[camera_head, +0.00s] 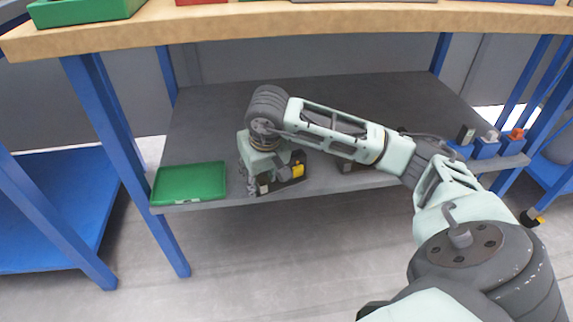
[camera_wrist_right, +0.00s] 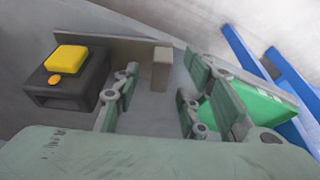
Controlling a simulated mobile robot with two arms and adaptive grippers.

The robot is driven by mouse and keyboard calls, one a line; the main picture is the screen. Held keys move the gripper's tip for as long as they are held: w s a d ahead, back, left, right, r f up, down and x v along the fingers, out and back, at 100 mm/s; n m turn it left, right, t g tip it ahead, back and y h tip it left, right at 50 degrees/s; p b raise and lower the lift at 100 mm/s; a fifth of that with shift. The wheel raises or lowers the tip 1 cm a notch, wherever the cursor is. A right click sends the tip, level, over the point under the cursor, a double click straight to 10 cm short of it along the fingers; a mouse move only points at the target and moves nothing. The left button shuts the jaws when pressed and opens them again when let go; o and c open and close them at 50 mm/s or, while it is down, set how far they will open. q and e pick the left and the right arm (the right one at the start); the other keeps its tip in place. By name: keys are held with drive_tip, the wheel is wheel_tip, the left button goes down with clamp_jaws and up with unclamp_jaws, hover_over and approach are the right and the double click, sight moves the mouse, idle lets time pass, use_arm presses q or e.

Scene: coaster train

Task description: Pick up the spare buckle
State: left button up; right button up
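My right gripper (camera_head: 266,184) reaches down to the front of the grey lower shelf (camera_head: 330,100). In the right wrist view my right gripper (camera_wrist_right: 158,95) is open, its two fingers well apart. A small upright beige-grey block (camera_wrist_right: 162,69) stands ahead, between the finger lines; I cannot tell for sure whether it is the spare buckle. A black block with a yellow top (camera_wrist_right: 66,62) and an orange button sits left of the fingers, apart from them. Its yellow part also shows beside the gripper in the head view (camera_head: 298,171). My left gripper is not in view.
A green tray (camera_head: 190,182) lies on the shelf left of the gripper. Small blue bins (camera_head: 486,150) stand at the shelf's right end. The wooden tabletop (camera_head: 300,20) runs above, on blue legs (camera_head: 101,120). The rear shelf is mostly clear.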

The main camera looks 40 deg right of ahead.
drive_tip(key=shift+f, duration=0.1)
drive_tip(key=shift+w, duration=0.1)
clamp_jaws()
idle(0.6)
